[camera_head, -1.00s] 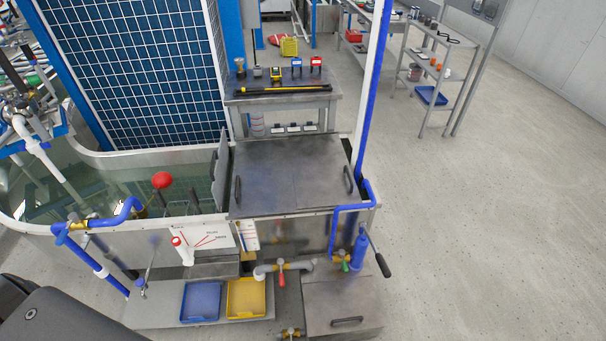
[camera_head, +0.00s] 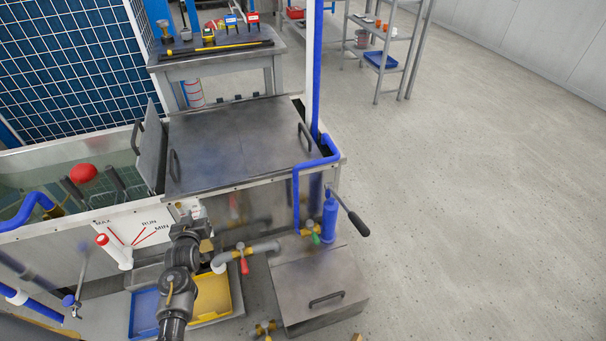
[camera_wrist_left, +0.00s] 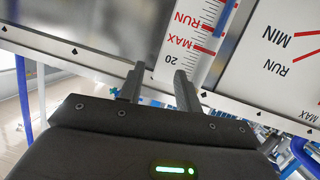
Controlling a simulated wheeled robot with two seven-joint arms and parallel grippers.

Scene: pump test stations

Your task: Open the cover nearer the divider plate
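Two dark grey metal covers lie flat and closed side by side on the tank. The left cover (camera_head: 200,140) has a handle (camera_head: 174,165) near its left edge. The right cover (camera_head: 275,125) has a handle (camera_head: 305,137) near its right edge. An upright plate (camera_head: 152,150), also with a handle, stands between the left cover and the open water; I take it as the divider plate. My left gripper (camera_head: 190,213) is in front of the tank's front wall, below the left cover. In the left wrist view its fingers (camera_wrist_left: 159,75) are apart and empty, near a red-marked scale (camera_wrist_left: 203,45). My right gripper is not in view.
A red float (camera_head: 83,173) sits in the water basin at left. A blue pipe (camera_head: 312,165) and a black-handled lever (camera_head: 352,215) stand at the tank's right. Yellow (camera_head: 222,295) and blue (camera_head: 143,313) trays are below. The floor at right is clear.

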